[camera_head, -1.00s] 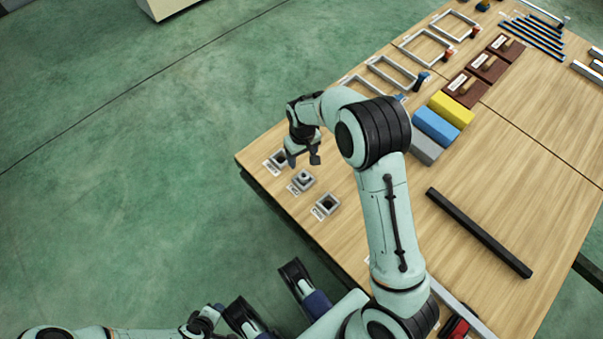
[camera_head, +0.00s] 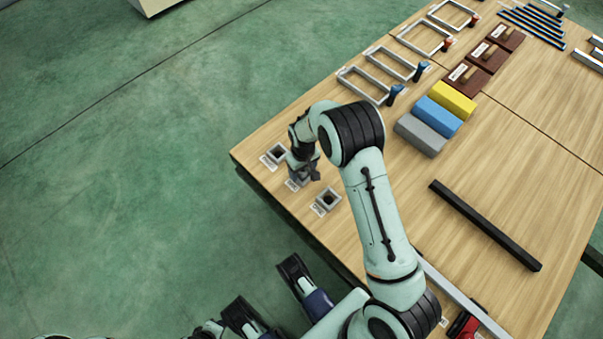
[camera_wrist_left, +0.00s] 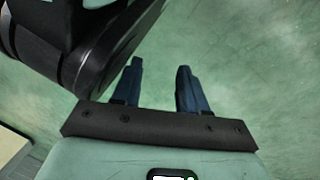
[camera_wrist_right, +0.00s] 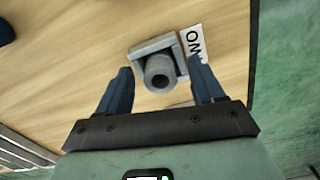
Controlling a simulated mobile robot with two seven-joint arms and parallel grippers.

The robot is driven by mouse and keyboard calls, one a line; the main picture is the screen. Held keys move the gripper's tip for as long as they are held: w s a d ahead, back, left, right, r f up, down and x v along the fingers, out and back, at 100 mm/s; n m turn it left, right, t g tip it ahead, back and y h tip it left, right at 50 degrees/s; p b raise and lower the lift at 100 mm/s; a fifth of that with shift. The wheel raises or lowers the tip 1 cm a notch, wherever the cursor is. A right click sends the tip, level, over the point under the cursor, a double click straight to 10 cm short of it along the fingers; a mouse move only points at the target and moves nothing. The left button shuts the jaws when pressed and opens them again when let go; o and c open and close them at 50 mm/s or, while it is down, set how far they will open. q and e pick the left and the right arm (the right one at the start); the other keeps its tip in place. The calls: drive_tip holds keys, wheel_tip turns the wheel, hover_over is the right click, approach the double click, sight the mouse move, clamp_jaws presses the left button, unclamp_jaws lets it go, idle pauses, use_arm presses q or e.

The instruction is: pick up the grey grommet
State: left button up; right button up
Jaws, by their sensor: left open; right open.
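The grey grommet (camera_wrist_right: 160,72) is a short hollow cylinder in a small square grey tray (camera_wrist_right: 140,50) in the right wrist view. My right gripper (camera_head: 303,172) is open above the middle of three small trays near the table's left corner. In the right wrist view its two blue fingers stand apart, one on each side of the grommet, with nothing held. In the head view the gripper hides the grommet and most of that tray. My left gripper (camera_wrist_left: 160,72) is open and empty over the green floor.
Neighbouring small trays stand close on both sides, one behind (camera_head: 276,153) and one in front (camera_head: 328,199). Grey, blue (camera_head: 438,116) and yellow blocks, a black bar (camera_head: 485,225) and metal frames (camera_head: 362,86) lie farther along the wooden table.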

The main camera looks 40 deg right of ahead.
drive_tip(key=shift+f, duration=0.15)
drive_tip(key=c, duration=1.1)
